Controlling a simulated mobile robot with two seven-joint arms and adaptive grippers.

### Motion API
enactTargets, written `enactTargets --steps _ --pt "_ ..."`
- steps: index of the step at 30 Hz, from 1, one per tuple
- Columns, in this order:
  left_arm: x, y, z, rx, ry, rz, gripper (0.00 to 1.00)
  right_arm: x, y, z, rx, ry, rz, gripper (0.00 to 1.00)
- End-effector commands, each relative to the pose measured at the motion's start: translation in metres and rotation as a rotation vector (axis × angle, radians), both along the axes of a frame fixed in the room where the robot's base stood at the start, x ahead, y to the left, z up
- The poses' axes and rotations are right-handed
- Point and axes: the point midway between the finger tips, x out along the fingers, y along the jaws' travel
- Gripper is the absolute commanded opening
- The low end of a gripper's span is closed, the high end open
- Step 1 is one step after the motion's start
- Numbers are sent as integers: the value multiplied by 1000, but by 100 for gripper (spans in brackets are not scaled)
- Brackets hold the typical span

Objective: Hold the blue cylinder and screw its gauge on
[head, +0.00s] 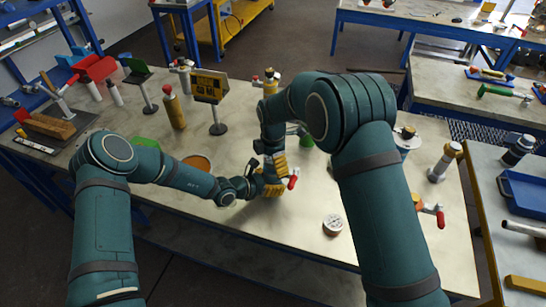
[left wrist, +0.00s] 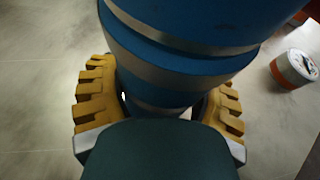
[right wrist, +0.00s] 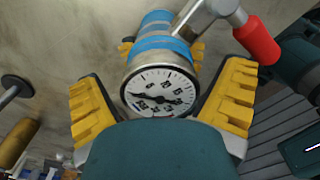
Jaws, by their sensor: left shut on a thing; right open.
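The blue cylinder (left wrist: 180,60), with silver bands, stands between the yellow fingers of my left gripper (left wrist: 160,90), which is shut on it. A round gauge (right wrist: 160,93) with a white dial faces up in the right wrist view, at the end of the cylinder (right wrist: 158,45). It looks seated there; how tightly I cannot tell. My right gripper (right wrist: 165,85) is open, its fingers either side of the gauge, apart from it. A red-tipped side handle (right wrist: 257,40) sticks out beside it. In the head view my grippers and right arm hide most of the cylinder.
Another gauge (head: 332,224) lies face up on the table, right of my grippers. A sign on a stand (head: 211,88), a yellow cylinder (head: 174,108) and an orange disc (head: 196,163) stand or lie beyond the left arm. The table's front is mostly clear.

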Motion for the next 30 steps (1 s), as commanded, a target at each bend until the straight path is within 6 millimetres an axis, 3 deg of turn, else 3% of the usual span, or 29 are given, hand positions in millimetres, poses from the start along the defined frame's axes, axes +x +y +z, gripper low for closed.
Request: enactTargets --steps 6,7,12,13,20,30 --pt "0 0 1 -1 -2 0 0 0 0 0 0 0 0 95" --pt "0 0 1 -1 -2 0 0 0 0 0 0 0 0 89" --pt "1 0 1 -1 -2 0 0 0 0 0 0 0 0 29" --pt "1 0 1 -1 -2 0 0 0 0 0 0 0 0 22" --pt "0 0 1 -1 -2 1 0 0 0 1 0 0 -37 22" --pt "0 0 1 -1 -1 1 0 0 0 0 0 -1 -589 22"
